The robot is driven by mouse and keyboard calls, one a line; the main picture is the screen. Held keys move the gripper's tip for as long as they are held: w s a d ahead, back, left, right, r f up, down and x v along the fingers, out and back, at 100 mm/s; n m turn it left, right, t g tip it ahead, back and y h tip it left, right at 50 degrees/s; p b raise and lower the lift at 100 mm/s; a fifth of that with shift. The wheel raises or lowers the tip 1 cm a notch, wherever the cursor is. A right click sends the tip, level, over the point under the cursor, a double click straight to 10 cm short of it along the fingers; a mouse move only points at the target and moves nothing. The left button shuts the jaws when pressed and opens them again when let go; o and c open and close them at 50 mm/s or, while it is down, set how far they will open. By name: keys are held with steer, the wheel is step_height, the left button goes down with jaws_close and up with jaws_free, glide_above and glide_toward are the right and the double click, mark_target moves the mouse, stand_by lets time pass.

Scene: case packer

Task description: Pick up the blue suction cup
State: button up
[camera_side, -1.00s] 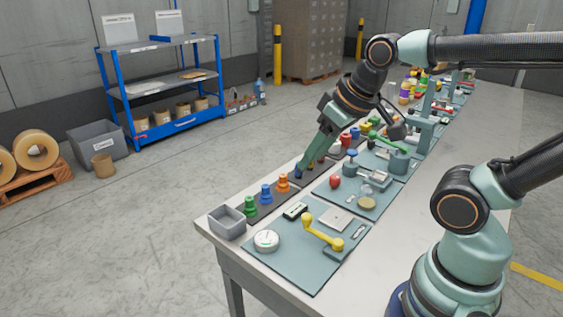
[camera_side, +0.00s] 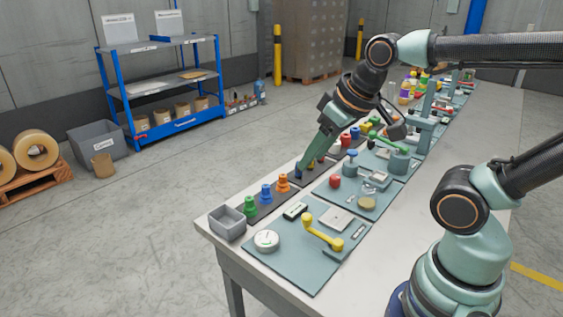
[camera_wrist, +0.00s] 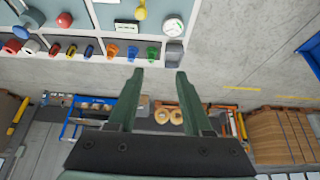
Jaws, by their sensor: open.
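The blue suction cup (camera_side: 266,194) stands upright on a dark strip along the table's long edge, between a green cup (camera_side: 250,206) and an orange cup (camera_side: 283,183). It also shows in the wrist view (camera_wrist: 133,53). My gripper (camera_side: 304,164) is in front of the strip in the side view, up and to the right of the blue cup and apart from it. In the wrist view my gripper (camera_wrist: 159,72) is open, with nothing visible between its fingers. A smaller dark blue piece (camera_side: 298,171) shows near the fingertips in the side view.
A grey bin (camera_side: 227,223) stands at the table corner beyond the green cup. A round white gauge (camera_side: 266,241) and a yellow handle (camera_side: 322,233) sit on a teal mat. Red and blue pieces stand further along the table.

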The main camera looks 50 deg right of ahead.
steer(key=shift+o, duration=0.3)
steer(key=shift+o, duration=0.9)
steer(key=m+g, duration=0.6)
steer(key=m, duration=1.3)
glide_above(266, 185)
step_height(266, 185, down, 11)
steer(key=f, duration=0.5)
steer(key=shift+s+a+f, duration=0.15)
steer(key=shift+a+f, duration=0.05)
steer(key=shift+f, duration=0.15)
steer(key=shift+d+f, duration=0.2)
steer(key=shift+f, duration=2.75)
